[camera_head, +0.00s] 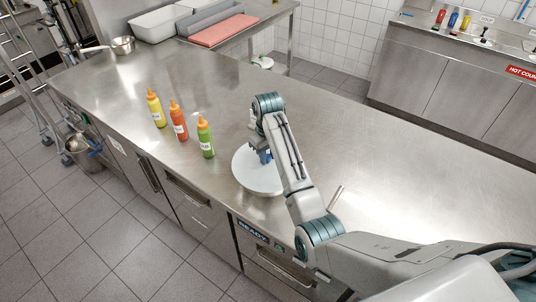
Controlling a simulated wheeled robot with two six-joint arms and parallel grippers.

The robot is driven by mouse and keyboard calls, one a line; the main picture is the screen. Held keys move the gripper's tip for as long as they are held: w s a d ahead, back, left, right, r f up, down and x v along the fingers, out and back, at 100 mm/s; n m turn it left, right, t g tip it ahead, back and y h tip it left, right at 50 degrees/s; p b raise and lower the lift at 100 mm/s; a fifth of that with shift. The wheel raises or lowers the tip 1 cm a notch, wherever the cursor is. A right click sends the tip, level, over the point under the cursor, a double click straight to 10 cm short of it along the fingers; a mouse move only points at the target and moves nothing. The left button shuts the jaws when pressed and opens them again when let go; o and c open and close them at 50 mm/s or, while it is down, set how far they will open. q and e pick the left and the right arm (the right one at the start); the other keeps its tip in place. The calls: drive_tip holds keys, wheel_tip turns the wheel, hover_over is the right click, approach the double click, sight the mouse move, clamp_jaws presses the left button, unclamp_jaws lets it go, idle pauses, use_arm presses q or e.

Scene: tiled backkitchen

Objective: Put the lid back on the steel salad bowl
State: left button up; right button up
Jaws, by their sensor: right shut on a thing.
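A pale round lid (246,178) shows near the front edge of the steel counter, in the middle of the view. My right gripper (264,157) comes down over it from above and is shut on the lid near its centre; the grip itself is largely hidden by my right arm. I cannot tell the salad bowl apart beneath the lid, nor whether the lid touches anything below it. My left gripper is not in view.
Yellow (155,108), red (178,121) and green (205,137) squeeze bottles stand left of the lid. A steel pan (123,45) sits at the far left. A short metal handle (336,196) shows right of my arm. The counter behind is clear.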

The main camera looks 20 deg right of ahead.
drive_tip(key=shift+f, duration=0.15)
idle(0.7)
drive_tip(key=o, duration=1.5)
clamp_jaws()
drive_tip(key=shift+s+f, duration=0.15)
idle(1.0)
